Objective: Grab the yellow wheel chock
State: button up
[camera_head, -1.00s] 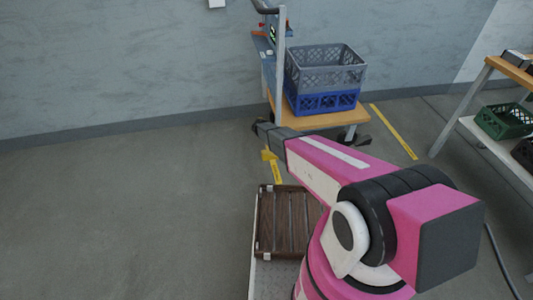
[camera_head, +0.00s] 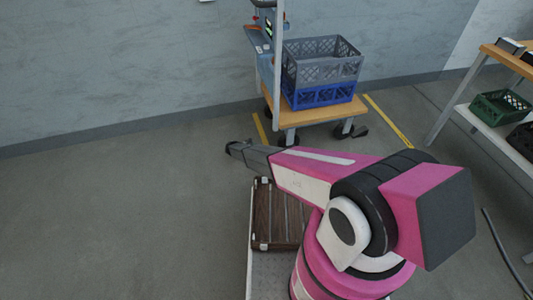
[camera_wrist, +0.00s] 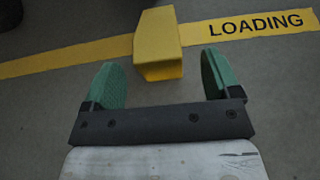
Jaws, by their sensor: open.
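The yellow wheel chock (camera_wrist: 158,48) is a small wedge-like block on the floor in the wrist view, lying over the yellow floor stripe. My gripper (camera_wrist: 165,78) is open, with its two green fingers apart. The chock appears between and just beyond the fingertips, with nothing held. Whether the fingers are level with it is hard to tell. In the head view my gripper (camera_head: 232,148) is at the end of my arm, and the chock is hidden there.
A yellow stripe marked LOADING (camera_wrist: 262,27) runs across the floor. In the head view a cart (camera_head: 325,115) carries grey and blue crates (camera_head: 322,72), close beyond my arm. A shelf (camera_head: 488,128) with a green crate (camera_head: 500,106) stands at right. The floor at left is clear.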

jog(key=shift+r+x, duration=0.15)
jog(key=shift+x, duration=1.3)
jog(key=shift+r+x, duration=0.15)
jog(key=shift+x, duration=1.3)
jog(key=shift+w, duration=0.1)
jog(key=c, duration=1.1)
